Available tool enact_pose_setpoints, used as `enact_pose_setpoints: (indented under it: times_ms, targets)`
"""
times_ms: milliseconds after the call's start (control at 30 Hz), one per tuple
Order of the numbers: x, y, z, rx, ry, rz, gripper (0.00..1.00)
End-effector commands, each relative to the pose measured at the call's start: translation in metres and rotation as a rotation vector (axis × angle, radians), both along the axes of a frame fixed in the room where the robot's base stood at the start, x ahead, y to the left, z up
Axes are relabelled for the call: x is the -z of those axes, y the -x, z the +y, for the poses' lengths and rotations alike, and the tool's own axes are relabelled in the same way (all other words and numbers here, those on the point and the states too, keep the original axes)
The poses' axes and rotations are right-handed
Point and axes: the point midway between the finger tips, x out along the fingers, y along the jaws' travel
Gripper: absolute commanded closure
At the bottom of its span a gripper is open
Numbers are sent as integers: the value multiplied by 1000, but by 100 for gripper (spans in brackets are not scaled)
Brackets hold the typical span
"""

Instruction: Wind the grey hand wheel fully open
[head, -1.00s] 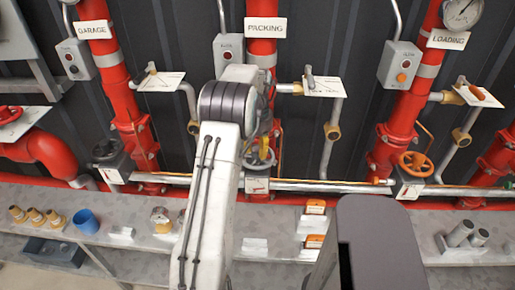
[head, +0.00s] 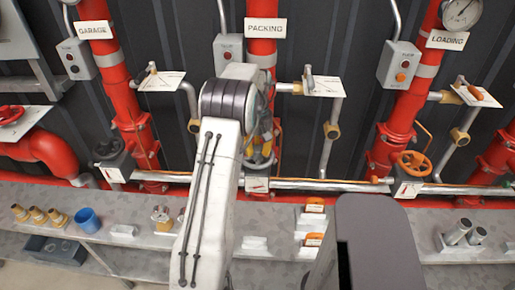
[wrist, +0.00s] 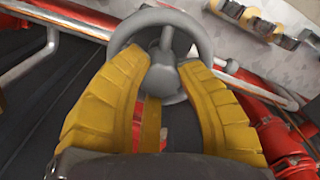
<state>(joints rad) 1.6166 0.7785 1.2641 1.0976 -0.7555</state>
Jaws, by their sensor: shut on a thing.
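The grey hand wheel (wrist: 201,27) fills the top middle of the wrist view, with its rim, a spoke and its round hub in sight. My gripper (wrist: 163,62) has its two yellow ribbed fingers closed in on the wheel, one on each side of the hub. The near part of the rim is hidden behind the fingers. In the head view my gripper (head: 262,150) is at the red pipe below the PACKING sign (head: 264,28). There my own arm hides most of the wheel. A small white plate with a red mark (head: 256,184) is just below.
An orange hand wheel (head: 414,164) is on the LOADING pipe at right, and a red one (head: 10,114) at far left. A grey bench (head: 140,215) with fittings and a blue cup (head: 87,220) runs below. A silver horizontal pipe (head: 320,185) crosses near my gripper.

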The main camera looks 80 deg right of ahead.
Motion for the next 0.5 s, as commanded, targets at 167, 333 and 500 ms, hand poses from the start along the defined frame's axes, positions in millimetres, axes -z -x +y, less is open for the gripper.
enact_pose_setpoints:
  times_ms: [167,333,500]
  targets:
    - [3,0,3,-166,-13,-1,100]
    - [3,0,3,-374,-13,-3,100]
    - [3,0,3,-554,-13,-4,100]
